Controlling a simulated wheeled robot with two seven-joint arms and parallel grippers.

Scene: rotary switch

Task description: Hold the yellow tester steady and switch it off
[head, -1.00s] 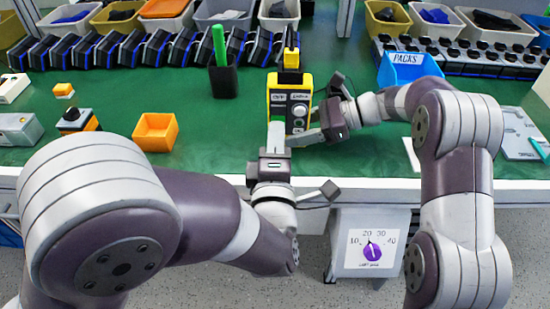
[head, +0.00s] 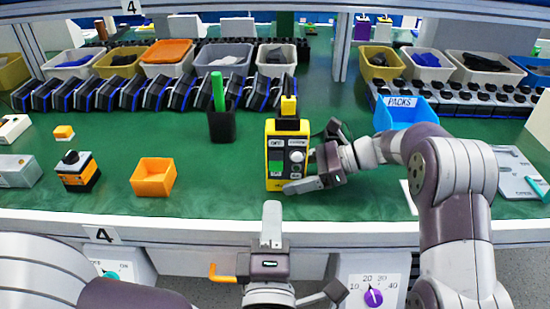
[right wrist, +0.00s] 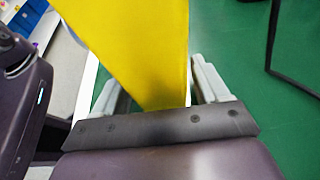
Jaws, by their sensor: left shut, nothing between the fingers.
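The yellow tester (head: 271,183) stands upright on the green bench, with a grey front face, a green patch and a round light knob (head: 297,156). Its small labels are hard to read. My right gripper (head: 300,185) is at its lower right, with one finger across the lower front. In the right wrist view the tester's yellow side (right wrist: 150,50) lies between the two fingers, and the gripper appears shut on it.
A black cup (head: 222,128) with a green stick stands left of the tester. An orange bin (head: 153,178) and an orange-black switch box (head: 77,173) are further left. A blue PACKS bin (head: 405,112) is behind my right arm. A purple dial (head: 373,297) is below the bench.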

